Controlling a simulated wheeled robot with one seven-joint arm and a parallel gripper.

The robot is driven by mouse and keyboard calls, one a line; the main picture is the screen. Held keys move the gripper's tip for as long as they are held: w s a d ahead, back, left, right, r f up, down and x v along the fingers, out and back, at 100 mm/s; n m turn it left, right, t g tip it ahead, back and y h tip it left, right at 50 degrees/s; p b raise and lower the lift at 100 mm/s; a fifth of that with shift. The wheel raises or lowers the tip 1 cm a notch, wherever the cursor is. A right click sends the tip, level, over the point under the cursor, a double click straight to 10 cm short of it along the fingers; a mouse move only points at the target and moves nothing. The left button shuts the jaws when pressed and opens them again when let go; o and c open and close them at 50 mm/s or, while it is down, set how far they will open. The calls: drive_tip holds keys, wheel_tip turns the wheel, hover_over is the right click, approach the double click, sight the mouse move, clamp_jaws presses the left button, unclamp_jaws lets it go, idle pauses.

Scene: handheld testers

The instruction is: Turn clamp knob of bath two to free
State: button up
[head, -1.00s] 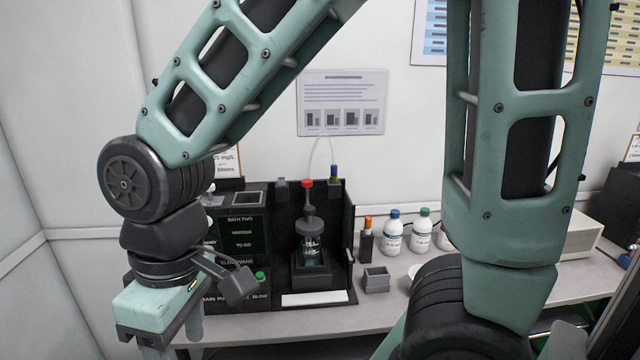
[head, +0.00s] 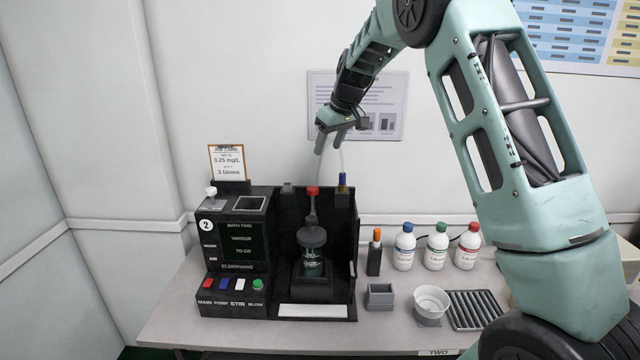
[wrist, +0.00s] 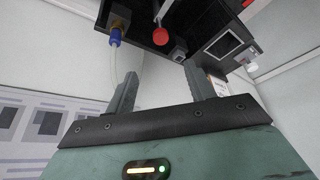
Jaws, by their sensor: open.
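The bath two unit (head: 232,235) is a black console with a "2" badge and a dark screen. Its bay holds a dark-capped glass vessel (head: 312,262) under a stem topped by a red knob (head: 313,190). I cannot tell for sure that this is the clamp knob; a white knob (head: 211,191) also sits on the console's left top. My gripper (head: 330,146) is open and empty, above and behind the bay, in front of the wall sheet. In the wrist view the red knob (wrist: 160,36) shows beyond the open fingers (wrist: 160,80), apart from them.
A blue-capped fitting (head: 342,182) with a thin tube stands right of the red knob. An orange-topped holder (head: 375,252), a grey box (head: 379,296), several capped bottles (head: 404,248), a white bowl (head: 431,302) and a ribbed rack (head: 475,310) stand to the right on the bench.

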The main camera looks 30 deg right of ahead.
sight(313, 188)
drive_tip(key=p+x, duration=0.4)
drive_tip(key=x, duration=1.1)
drive_tip(key=shift+a+f, duration=0.15)
drive_tip(key=shift+f, duration=0.2)
clamp_jaws()
